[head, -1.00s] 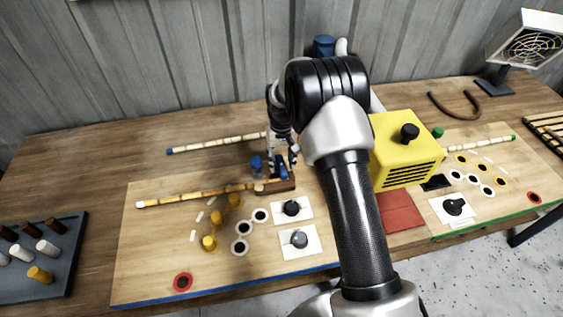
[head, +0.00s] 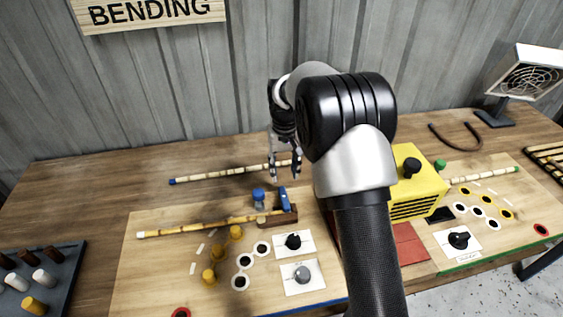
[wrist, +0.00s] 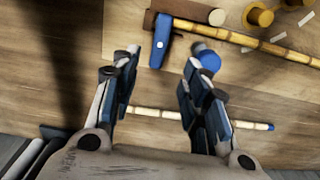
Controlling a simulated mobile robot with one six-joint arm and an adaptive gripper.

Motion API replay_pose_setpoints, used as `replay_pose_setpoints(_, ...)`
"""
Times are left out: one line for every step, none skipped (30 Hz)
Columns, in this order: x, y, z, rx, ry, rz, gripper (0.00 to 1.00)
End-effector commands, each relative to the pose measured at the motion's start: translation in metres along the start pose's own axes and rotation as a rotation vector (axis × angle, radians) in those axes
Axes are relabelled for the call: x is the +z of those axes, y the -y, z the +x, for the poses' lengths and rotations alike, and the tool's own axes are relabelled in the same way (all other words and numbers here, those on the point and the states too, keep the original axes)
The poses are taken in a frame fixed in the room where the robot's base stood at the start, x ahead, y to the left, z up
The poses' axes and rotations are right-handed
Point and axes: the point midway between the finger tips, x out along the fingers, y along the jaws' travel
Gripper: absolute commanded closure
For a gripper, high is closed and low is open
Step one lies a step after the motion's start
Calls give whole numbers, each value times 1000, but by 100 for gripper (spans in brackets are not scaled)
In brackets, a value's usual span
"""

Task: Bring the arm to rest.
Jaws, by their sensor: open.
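My gripper (head: 286,176) is open and empty, raised above the workbench over the back of the left board. It also shows in the wrist view (wrist: 160,88), with both fingers spread apart and nothing between them. Below and in front of it is a brown clamp block (head: 277,216) with a blue lever (head: 284,199); in the wrist view the blue lever (wrist: 160,42) lies ahead of the fingers. A rattan pole with a white end (head: 195,227) runs from the clamp to the left. My forearm hides part of the bench's middle.
A blue-ended pole (head: 220,174) lies behind the board. A blue knob (head: 258,196) stands beside the lever. Yellow pegs (head: 236,232) stand on the board. A yellow box (head: 418,183) is right of my arm, and a heater or fan (head: 525,77) stands at the back right. Air above the bench is free.

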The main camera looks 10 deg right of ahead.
Motion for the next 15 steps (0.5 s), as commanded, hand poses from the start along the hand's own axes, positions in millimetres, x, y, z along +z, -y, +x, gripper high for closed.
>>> replay_pose_setpoints(0, 0, 0, 0, 0, 0, 58)
replay_pose_setpoints(0, 0, 0, 0, 0, 0, 58)
replay_pose_setpoints(0, 0, 0, 0, 0, 0, 58)
replay_pose_setpoints(0, 0, 0, 0, 0, 0, 58)
replay_pose_setpoints(0, 0, -1, 0, -1, 0, 58)
replay_pose_setpoints(2, 0, -5, 0, -4, 0, 58)
replay_pose_setpoints(3, 0, -9, 0, -8, 0, 58)
replay_pose_setpoints(5, 0, -16, 0, -14, 0, 58)
replay_pose_setpoints(10, -1, -26, 0, -23, -1, 58)
replay_pose_setpoints(15, -1, -36, -1, -32, -1, 58)
replay_pose_setpoints(21, -1, -48, -1, -43, -1, 58)
replay_pose_setpoints(30, -2, -64, -1, -58, -1, 58)
replay_pose_setpoints(39, -2, -77, -1, -69, -2, 58)
replay_pose_setpoints(49, -2, -89, -1, -82, -2, 58)
replay_pose_setpoints(62, -3, -106, -2, -98, -3, 58)
